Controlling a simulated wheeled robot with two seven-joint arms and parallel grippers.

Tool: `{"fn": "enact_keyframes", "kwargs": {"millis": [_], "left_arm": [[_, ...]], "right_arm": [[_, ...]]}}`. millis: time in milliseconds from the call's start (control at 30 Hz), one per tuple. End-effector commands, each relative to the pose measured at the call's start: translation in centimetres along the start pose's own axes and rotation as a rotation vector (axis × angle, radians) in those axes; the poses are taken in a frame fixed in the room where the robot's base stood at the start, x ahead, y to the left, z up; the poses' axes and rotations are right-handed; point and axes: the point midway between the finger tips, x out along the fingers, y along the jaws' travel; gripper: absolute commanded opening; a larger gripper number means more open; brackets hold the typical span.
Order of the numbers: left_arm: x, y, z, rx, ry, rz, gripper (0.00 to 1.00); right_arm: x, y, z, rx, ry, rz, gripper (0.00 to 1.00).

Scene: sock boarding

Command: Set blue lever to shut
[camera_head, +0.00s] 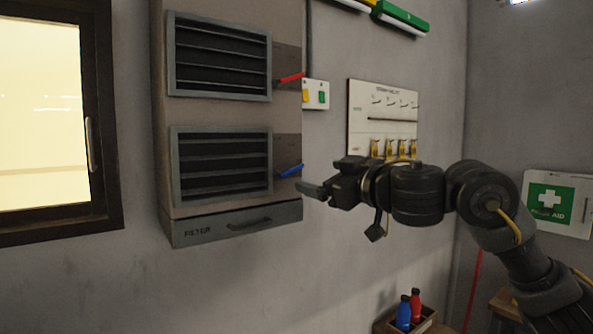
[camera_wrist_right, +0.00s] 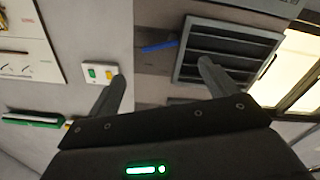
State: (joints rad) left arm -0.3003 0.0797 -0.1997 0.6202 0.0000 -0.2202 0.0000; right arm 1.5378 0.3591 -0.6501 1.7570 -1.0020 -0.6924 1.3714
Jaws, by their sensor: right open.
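The blue lever (camera_head: 290,171) sticks out from the right side of the lower vent (camera_head: 222,164) on a grey wall cabinet. It slants slightly up to the right. My right gripper (camera_head: 312,187) is beside the lever's free end, a little to the right and below it in the head view. It is open and empty. In the right wrist view the blue lever (camera_wrist_right: 160,46) lies beyond the gap between the open fingers (camera_wrist_right: 160,74), apart from them. My left gripper is out of view.
A red lever (camera_head: 290,78) sits beside the upper vent (camera_head: 219,56). A switch plate (camera_head: 316,95) with yellow and green buttons is right of the cabinet. A white hook board (camera_head: 384,118) hangs behind my right arm. Bottles (camera_head: 410,309) stand in a box below.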

Motion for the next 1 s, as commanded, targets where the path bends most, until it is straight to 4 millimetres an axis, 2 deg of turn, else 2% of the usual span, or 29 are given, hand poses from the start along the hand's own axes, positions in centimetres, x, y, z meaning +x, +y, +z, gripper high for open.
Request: {"fn": "enact_keyframes", "kwargs": {"millis": [500,700,1000], "left_arm": [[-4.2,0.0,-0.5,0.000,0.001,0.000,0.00],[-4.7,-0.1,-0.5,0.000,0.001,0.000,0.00],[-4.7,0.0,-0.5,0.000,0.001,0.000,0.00]], "right_arm": [[8.6,0.1,-0.3,0.003,-0.003,-0.002,0.85],[10.1,0.1,-0.1,0.002,0.000,0.000,0.85],[10.3,0.0,0.0,0.002,0.001,0.000,0.85]]}}
